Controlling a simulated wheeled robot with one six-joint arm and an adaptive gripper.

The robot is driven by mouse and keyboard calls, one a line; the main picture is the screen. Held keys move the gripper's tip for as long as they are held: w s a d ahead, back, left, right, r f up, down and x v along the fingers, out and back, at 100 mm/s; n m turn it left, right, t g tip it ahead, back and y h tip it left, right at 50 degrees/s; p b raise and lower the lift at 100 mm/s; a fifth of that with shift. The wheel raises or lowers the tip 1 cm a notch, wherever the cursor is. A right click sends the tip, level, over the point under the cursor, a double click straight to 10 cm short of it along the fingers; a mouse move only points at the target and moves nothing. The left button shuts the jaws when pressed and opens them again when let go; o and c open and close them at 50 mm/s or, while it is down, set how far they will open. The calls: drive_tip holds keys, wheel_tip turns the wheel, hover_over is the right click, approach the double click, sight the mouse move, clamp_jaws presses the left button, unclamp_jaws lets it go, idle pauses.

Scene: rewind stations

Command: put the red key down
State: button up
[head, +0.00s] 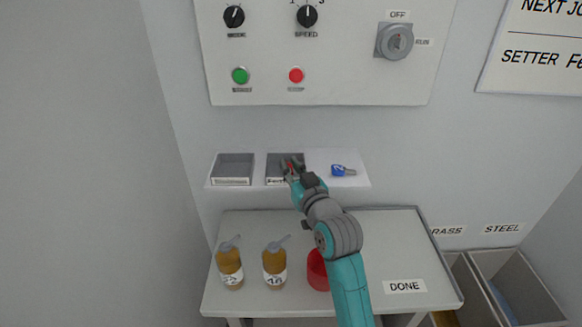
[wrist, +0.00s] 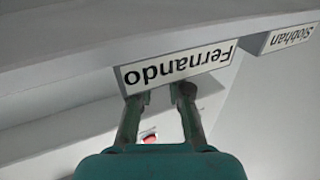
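My gripper (head: 291,163) is at the front of the middle dark tray on the white shelf. The tray's label (wrist: 178,68) reads Fernando, upside down in the wrist view. My two fingers (wrist: 158,96) stand apart there, with nothing seen gripped between their tips. A small red bit, apparently the red key (head: 291,168), shows between the fingers in the head view; most of it is hidden. A small red patch with white (wrist: 148,137) shows between the fingers farther down the wrist view; I cannot tell what it is.
An empty-looking tray (head: 233,168) is to the left, and a blue key (head: 342,170) lies on the shelf to the right. Below, the table (head: 390,245) holds two amber bottles (head: 229,266) (head: 274,265) and a red cup (head: 317,270). A control panel (head: 345,70) is above.

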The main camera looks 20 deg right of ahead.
drive_tip(key=shift+f, duration=0.6)
drive_tip(key=s+r, duration=0.1)
drive_tip(key=s, duration=1.1)
drive_tip(key=shift+d+r, duration=0.2)
drive_tip(key=shift+d, duration=0.25)
drive_tip(key=shift+f, duration=0.1)
drive_tip(key=s+f+m+g+h, duration=0.1)
drive_tip(key=s+f+m+g, duration=0.1)
drive_tip(key=s+f, duration=1.5)
drive_tip(key=s+a+f+n+g, duration=0.1)
drive_tip(key=s+f, duration=0.1)
drive_tip(key=s, duration=2.2)
drive_tip(key=shift+s+a, duration=0.2)
drive_tip(key=shift+a, duration=0.15)
